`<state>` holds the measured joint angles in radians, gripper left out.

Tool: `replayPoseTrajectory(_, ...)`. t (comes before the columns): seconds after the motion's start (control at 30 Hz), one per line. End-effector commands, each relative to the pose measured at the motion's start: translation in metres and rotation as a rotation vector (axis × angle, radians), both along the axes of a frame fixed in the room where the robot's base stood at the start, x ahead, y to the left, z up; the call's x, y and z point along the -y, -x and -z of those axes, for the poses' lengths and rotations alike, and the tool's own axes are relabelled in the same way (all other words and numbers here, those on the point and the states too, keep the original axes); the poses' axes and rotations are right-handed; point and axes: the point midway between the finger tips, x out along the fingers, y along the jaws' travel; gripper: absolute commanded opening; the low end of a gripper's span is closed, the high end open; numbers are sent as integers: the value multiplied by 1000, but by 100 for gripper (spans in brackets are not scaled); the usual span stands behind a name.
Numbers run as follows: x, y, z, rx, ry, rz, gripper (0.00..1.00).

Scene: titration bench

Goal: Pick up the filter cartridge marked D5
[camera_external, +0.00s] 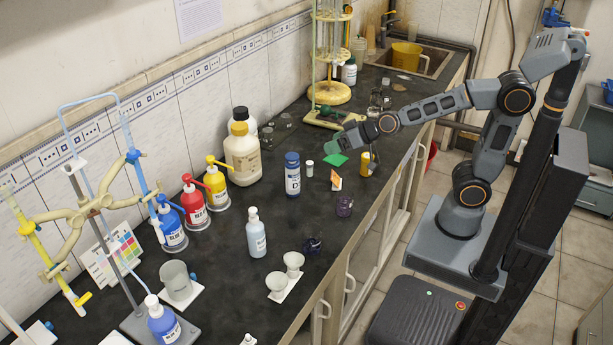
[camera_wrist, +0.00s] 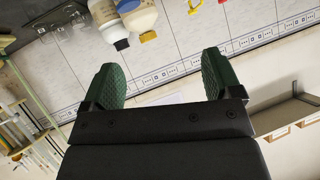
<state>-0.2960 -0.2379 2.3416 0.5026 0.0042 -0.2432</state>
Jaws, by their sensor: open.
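No marking D5 is readable in either view, so I cannot tell which thing is the filter cartridge. A small white cylinder (camera_external: 310,168) stands on the dark bench beside a blue-capped bottle (camera_external: 292,175) whose label shows a D.
A folded orange-and-white card (camera_external: 336,181), a yellow item (camera_external: 366,163) and purple glassware (camera_external: 344,206) stand near the bench's front edge. A big cream bottle (camera_external: 242,155) and pump bottles (camera_external: 194,205) line the wall. A tall glass stand (camera_external: 329,90) is behind my gripper.

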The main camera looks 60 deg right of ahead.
Motion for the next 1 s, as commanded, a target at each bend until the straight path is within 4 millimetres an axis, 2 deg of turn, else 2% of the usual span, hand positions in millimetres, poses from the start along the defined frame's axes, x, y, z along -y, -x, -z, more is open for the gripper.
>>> replayPoseTrajectory(0.03, -16, -17, 22, 59, -15, 26, 84)
replayPoseTrajectory(0.1, -31, -37, 34, 156, -25, 95, 84)
replayPoseTrajectory(0.2, -43, -55, 57, 270, -3, 216, 84)
replayPoseTrajectory(0.33, -51, -62, 87, 379, 73, 374, 84)
replayPoseTrajectory(0.5, -54, -53, 117, 467, 195, 535, 84)
replayPoseTrajectory(0.73, -52, -45, 131, 517, 289, 638, 84)
replayPoseTrajectory(0.87, -43, -60, 131, 522, 301, 654, 84)
replayPoseTrajectory(1.0, -32, -83, 130, 524, 301, 653, 84)
